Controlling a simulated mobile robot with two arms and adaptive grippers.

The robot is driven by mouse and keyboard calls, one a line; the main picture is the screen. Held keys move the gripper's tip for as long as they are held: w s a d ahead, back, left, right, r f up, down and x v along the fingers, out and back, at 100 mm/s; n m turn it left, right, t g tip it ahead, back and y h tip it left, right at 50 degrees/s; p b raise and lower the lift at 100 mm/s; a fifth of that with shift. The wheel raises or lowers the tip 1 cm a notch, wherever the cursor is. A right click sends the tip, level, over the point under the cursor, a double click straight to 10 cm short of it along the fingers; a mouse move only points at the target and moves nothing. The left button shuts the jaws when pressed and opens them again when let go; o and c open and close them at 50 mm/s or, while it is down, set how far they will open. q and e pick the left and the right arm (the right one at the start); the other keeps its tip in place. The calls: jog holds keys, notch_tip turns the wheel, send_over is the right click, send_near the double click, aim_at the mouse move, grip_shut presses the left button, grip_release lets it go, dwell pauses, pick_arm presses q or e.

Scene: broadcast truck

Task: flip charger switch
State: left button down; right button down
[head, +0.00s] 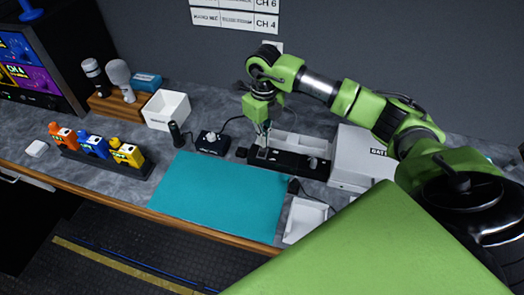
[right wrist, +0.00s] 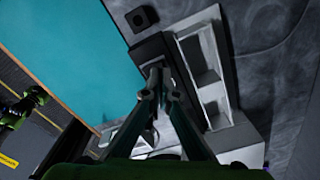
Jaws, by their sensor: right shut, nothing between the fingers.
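A long black charger (head: 290,161) lies on the counter behind the teal mat, with a light grey piece near its right end. It also shows in the right wrist view (right wrist: 148,50), running under my fingers. My right gripper (head: 262,146) points down over the left part of the charger. Its fingertips (right wrist: 157,74) are together with nothing between them. I cannot tell whether they touch the charger. No switch can be made out clearly; the fingers cover part of the charger.
A teal mat (head: 217,194) lies in front, clear. A white divided tray (head: 305,142) is behind the charger, and a pale box (head: 352,158) stands right of it. A black device with a knob (head: 212,142) and a white bin (head: 166,109) are left.

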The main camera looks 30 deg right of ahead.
aim_at(263, 149)
jog(key=shift+f+b, duration=0.9)
jog(key=shift+f, duration=0.3)
dwell(0.7)
jog(key=shift+r, duration=0.1)
jog(key=shift+r+p, duration=2.25)
jog(key=shift+r, duration=1.25)
